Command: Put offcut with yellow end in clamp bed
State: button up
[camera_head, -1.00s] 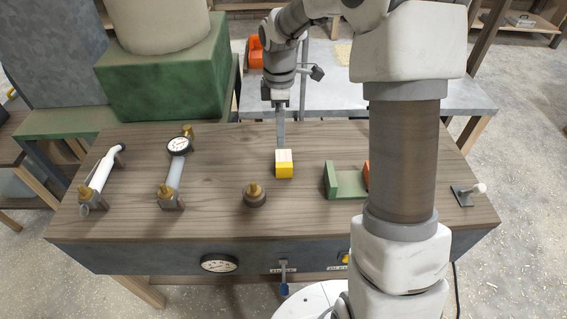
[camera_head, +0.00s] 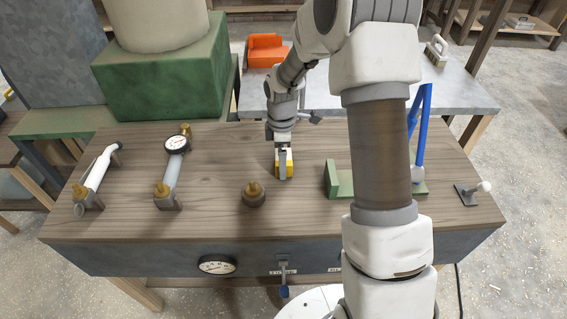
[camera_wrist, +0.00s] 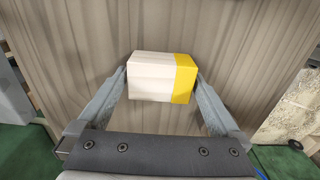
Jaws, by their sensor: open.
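The offcut is a pale block with a yellow end. It lies on the wooden bench top, at the centre of the wrist view (camera_wrist: 155,80) and mostly covered by my gripper in the head view (camera_head: 289,170). My gripper (camera_wrist: 161,84) is open, with one finger beside the pale end and one beside the yellow end. Whether the fingers touch it I cannot tell. The green clamp bed (camera_head: 333,180) stands on the bench to the right of the offcut. My arm hides its middle; a green part shows again to the right of my arm.
A brass-topped fitting (camera_head: 254,195) stands left of the offcut. A blue frame (camera_head: 421,135) rises at the clamp bed's right end. Bench between offcut and clamp bed is clear.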

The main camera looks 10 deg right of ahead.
jog(key=shift+r, duration=0.1)
jog(key=c, duration=1.2)
